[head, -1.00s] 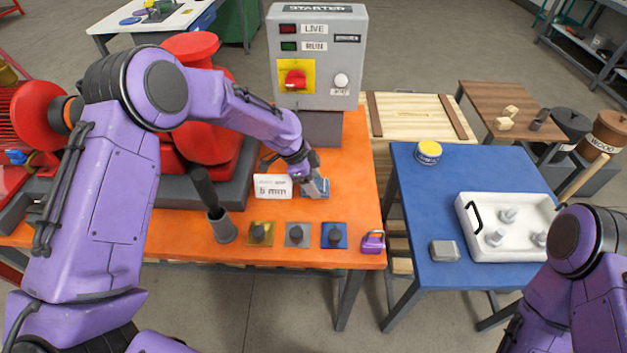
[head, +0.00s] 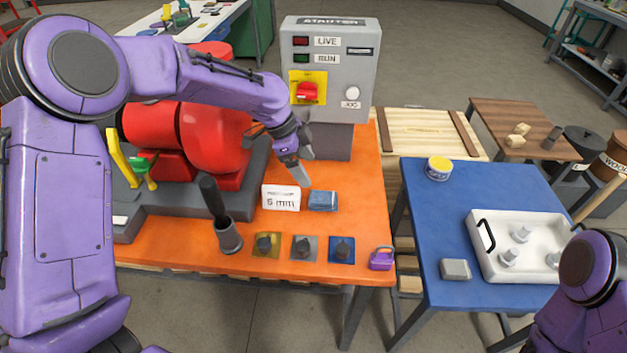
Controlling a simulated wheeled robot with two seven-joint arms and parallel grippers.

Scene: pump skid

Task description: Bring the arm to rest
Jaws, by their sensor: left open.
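My left arm reaches in from the left over the orange table (head: 340,245). My left gripper (head: 300,172) is open and empty, above the table in front of the grey starter box (head: 330,75). Below and right of it lies a blue block (head: 323,201), apart from the fingers. A white card marked 5 mm (head: 281,198) stands just left of the block. My right arm shows at the lower right corner; its gripper is out of view.
A red pump (head: 215,140) stands behind my left arm. A dark handle in a grey cup (head: 228,235), several knobbed plates (head: 304,248) and a purple padlock (head: 382,259) line the front. The blue table (head: 430,225) carries a white tray (head: 485,260), a yellow-lidded tin (head: 438,168) and a grey block (head: 456,269).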

